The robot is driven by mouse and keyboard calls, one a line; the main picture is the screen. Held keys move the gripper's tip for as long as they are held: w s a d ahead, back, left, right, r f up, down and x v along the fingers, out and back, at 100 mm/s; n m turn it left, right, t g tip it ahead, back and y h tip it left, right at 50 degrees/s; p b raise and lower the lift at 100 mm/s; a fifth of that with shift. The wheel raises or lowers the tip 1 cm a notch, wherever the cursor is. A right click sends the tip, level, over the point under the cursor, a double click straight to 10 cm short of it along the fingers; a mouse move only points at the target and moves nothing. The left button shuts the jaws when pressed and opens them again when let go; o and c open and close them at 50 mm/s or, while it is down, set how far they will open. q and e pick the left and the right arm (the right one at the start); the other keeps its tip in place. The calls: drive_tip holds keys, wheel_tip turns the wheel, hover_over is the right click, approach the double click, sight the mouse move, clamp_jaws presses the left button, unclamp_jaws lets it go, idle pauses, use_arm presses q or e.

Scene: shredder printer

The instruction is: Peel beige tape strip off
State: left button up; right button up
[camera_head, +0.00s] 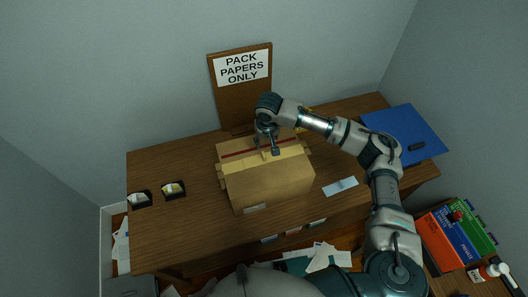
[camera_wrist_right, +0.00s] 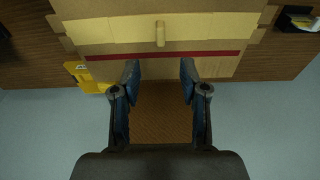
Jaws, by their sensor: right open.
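A cardboard box (camera_head: 265,185) sits on the wooden desk, with a beige tape strip (camera_head: 285,153) along its top. In the right wrist view the beige strip (camera_wrist_right: 110,30) runs across the box top with a small upright tab (camera_wrist_right: 160,34) at its middle. A dark red stripe (camera_wrist_right: 165,56) lies beside the strip. My right gripper (camera_head: 269,147) is over the box's back part in the head view. In the right wrist view its fingers (camera_wrist_right: 158,72) are open and empty, near the red stripe and apart from the tab. My left gripper is not in view.
A brown board (camera_head: 243,103) with a "PACK PAPERS ONLY" sign (camera_head: 240,67) stands behind the box. Two small black trays (camera_head: 174,190) lie on the left of the desk (camera_head: 160,235). A blue folder (camera_head: 420,125) lies at right. Colored binders (camera_head: 455,240) stand lower right.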

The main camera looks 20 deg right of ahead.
sight(264, 154)
drive_tip(key=f, duration=0.3)
drive_tip(key=w+f, duration=0.1)
drive_tip(key=f, duration=0.6)
drive_tip(key=shift+w+f, duration=0.2)
drive_tip(key=shift+w, duration=0.1)
clamp_jaws()
drive_tip(key=c, duration=0.6)
unclamp_jaws()
clamp_jaws()
drive_tip(key=shift+r+p, duration=1.3)
drive_tip(key=shift+p, duration=0.15)
wheel_tip(264, 154, up, 7)
drive_tip(key=p, duration=0.8)
